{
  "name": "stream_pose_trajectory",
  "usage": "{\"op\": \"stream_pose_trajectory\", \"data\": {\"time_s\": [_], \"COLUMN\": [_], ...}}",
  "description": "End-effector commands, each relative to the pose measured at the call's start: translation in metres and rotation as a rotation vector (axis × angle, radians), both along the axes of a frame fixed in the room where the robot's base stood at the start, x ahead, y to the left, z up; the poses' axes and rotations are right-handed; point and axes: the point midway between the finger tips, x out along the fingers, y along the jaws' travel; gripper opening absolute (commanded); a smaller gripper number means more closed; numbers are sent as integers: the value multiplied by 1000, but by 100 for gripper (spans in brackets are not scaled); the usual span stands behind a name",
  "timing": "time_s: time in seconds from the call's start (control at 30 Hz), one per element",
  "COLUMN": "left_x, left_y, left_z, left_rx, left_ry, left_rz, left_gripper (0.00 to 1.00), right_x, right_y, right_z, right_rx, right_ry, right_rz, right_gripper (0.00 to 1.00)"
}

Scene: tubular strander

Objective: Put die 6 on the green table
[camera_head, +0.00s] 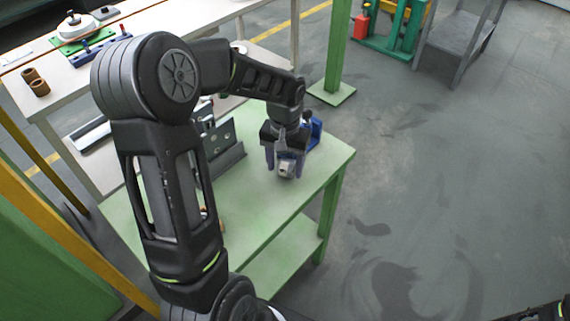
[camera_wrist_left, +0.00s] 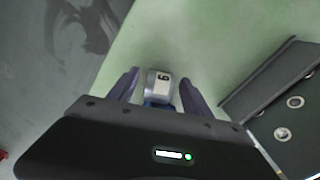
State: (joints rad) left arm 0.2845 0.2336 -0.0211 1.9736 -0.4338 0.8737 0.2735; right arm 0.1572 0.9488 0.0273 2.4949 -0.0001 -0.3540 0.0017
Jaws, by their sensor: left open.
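Die 6 (camera_wrist_left: 159,82) is a small silvery block with a dark 6 on its light face. In the wrist view it lies between the two fingers of my left gripper (camera_wrist_left: 159,88), with a gap on each side. A blue part shows just below it. In the head view the die (camera_head: 286,170) shows at the fingertips of my left gripper (camera_head: 284,166), over the green table (camera_head: 322,166). The left gripper is open. I cannot tell whether the die touches the tabletop. My right gripper is not in view.
A grey metal bracket with holes (camera_head: 222,150) stands on the table left of the gripper; it also shows in the wrist view (camera_wrist_left: 285,105). A blue object (camera_head: 315,130) is behind the gripper. A green post (camera_head: 338,50) stands beyond. The table's front part is bare.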

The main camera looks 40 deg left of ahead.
Motion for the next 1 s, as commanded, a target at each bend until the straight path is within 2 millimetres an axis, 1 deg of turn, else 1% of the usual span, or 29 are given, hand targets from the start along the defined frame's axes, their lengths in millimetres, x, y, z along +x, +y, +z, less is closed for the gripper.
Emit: {"op": "stream_pose_trajectory", "data": {"time_s": [0.17, 0.23, 0.37, 0.47, 0.7, 0.8, 0.9, 1.0], "left_x": [0, 0, 1, 1, 2, 1, 1, 0], "left_y": [0, 0, 0, 0, 0, 0, 0, 0], "left_z": [1, 5, 15, 31, 81, 100, 113, 121], "left_rx": [0, 0, 1, 1, 1, 1, 1, 0], "left_ry": [0, 0, -3, -5, -6, -4, -4, 0], "left_rz": [0, 0, 1, 1, 0, 0, 0, 0], "left_gripper": [58, 58, 58, 58, 58, 58, 58, 58], "right_x": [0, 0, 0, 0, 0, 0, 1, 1], "right_y": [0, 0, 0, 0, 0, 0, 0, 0], "right_z": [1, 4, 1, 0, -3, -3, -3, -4], "right_rx": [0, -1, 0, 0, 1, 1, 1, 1], "right_ry": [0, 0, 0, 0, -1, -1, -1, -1], "right_rz": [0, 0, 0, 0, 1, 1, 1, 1], "right_gripper": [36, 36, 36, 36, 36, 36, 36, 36]}}
